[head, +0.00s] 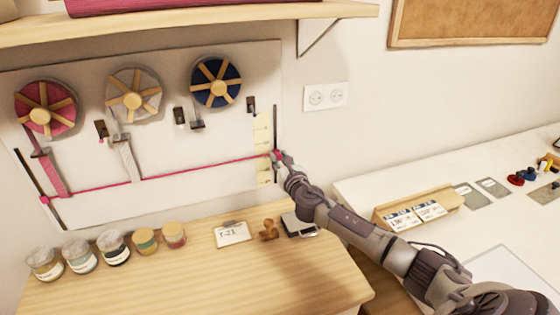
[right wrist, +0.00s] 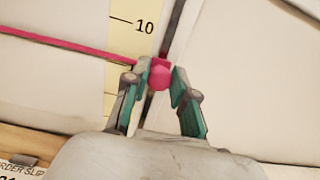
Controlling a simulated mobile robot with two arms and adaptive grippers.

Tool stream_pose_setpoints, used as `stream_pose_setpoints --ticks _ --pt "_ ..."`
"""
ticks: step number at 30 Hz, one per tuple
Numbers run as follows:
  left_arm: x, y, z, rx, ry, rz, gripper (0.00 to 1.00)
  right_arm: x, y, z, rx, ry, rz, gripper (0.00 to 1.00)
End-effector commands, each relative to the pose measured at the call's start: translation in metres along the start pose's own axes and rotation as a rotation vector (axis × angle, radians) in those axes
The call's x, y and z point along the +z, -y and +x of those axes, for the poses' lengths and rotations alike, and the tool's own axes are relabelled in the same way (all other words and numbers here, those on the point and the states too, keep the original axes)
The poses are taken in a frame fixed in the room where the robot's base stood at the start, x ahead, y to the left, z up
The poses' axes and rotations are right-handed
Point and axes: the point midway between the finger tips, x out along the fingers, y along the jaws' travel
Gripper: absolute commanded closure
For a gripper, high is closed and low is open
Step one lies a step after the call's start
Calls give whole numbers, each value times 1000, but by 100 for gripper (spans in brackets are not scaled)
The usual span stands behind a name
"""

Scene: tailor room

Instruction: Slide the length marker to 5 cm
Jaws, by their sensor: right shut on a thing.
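The length marker is a small pink-red block (right wrist: 159,76) on a dark upright rail (head: 275,122) at the right of the wall board. In the head view the marker is mostly hidden by my right gripper (head: 278,155). My right gripper (right wrist: 160,84) is shut on the marker, one green-padded finger on each side. A pale yellow scale (head: 262,131) runs beside the rail. In the right wrist view the scale (right wrist: 124,50) shows a "10" line above the marker; no 5 is readable. A pink line (head: 160,178) runs left from the marker. My left gripper is not in view.
The pink line reaches a slanted dark rail (head: 30,176) at the left. Three ribbon spools (head: 133,95) hang above. Several jars (head: 112,246), a card (head: 232,234) and a stamp (head: 269,230) stand on the wooden top below. A white table (head: 365,190) is at the right.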

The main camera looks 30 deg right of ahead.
Motion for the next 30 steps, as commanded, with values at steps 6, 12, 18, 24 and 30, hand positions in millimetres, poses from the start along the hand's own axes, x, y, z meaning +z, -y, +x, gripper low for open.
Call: stream_pose_setpoints --ticks 6,12,18,24,30 --pt "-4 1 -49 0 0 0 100 53 0 0 0 4 -2 100" --pt "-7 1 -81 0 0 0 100 86 0 0 0 2 -2 100" --pt "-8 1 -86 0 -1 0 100 91 0 0 0 0 -2 100" --pt "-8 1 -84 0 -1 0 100 88 0 0 0 -1 -2 100" --pt "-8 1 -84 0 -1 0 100 88 0 0 0 -1 -1 50"
